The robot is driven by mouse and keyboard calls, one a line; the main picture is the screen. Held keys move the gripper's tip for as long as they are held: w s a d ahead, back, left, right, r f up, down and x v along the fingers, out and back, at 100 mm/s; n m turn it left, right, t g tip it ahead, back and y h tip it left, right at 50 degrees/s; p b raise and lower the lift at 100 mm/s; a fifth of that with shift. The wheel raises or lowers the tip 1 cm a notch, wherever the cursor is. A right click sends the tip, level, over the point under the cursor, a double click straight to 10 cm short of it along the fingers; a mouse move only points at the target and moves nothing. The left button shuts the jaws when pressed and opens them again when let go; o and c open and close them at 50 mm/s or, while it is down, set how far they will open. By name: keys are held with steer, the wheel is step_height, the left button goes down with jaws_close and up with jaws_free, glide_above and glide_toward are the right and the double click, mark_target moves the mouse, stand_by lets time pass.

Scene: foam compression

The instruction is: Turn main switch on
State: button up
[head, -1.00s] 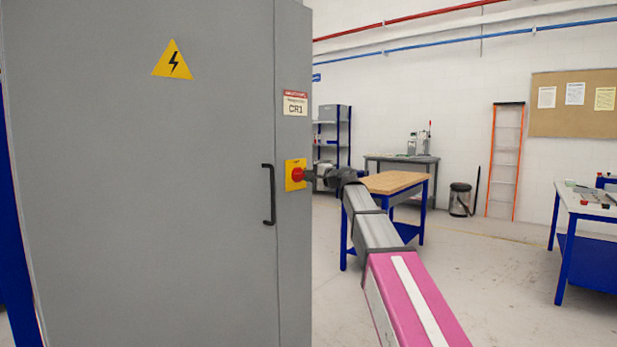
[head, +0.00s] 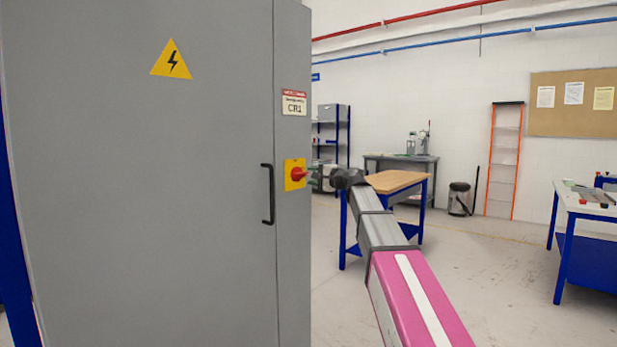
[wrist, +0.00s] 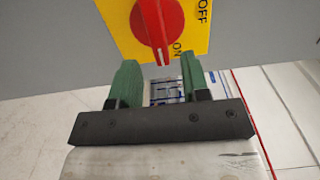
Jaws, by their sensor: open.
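The main switch is a red rotary knob (head: 298,174) on a yellow plate (head: 289,183), set on the grey cabinet's narrow right face. In the wrist view the knob (wrist: 155,25) shows close up at the top, partly cut off by the frame. Its white end mark lies close beside the printed ON, and OFF is printed further up on the right. My gripper (wrist: 159,82) is open, with its two green fingers apart and nothing between them. The fingertips are just short of the knob, apart from it. In the head view my gripper is small, right of the switch.
The grey cabinet (head: 150,230) fills the left side, with a black door handle (head: 268,194) left of the switch. A wooden-topped workbench (head: 398,181) stands behind my arm. The floor to the right is open, with another bench (head: 590,212) at the far right.

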steer(key=v, duration=0.8)
steer(key=shift+f, duration=0.1)
steer(key=s+d+f+n+g+h, duration=0.1)
steer(key=s+f+g+h, duration=0.15)
steer(key=f, duration=0.95)
steer(key=s+d+f+n+g+h, duration=0.1)
steer(key=s+d+f+h, duration=0.15)
steer(key=f, duration=0.85)
steer(key=s+f+n+g+h, duration=0.15)
steer(key=s+f, duration=0.25)
steer(key=f, duration=0.8)
steer(key=s+d+f+n+g+h, duration=0.2)
steer(key=s+d+f+g+h, duration=0.1)
steer(key=s+f, duration=0.6)
steer(key=s+d+f+n+g+h, duration=0.2)
steer(key=s+d+f+g+h, duration=0.1)
steer(key=s+d+f, duration=0.4)
steer(key=s+f+h, duration=0.1)
steer(key=s+f, duration=0.2)
steer(key=f, duration=0.3)
steer(key=shift+s+f+h, duration=0.2)
steer(key=shift+s+h, duration=0.05)
steer(key=shift+h, duration=0.1)
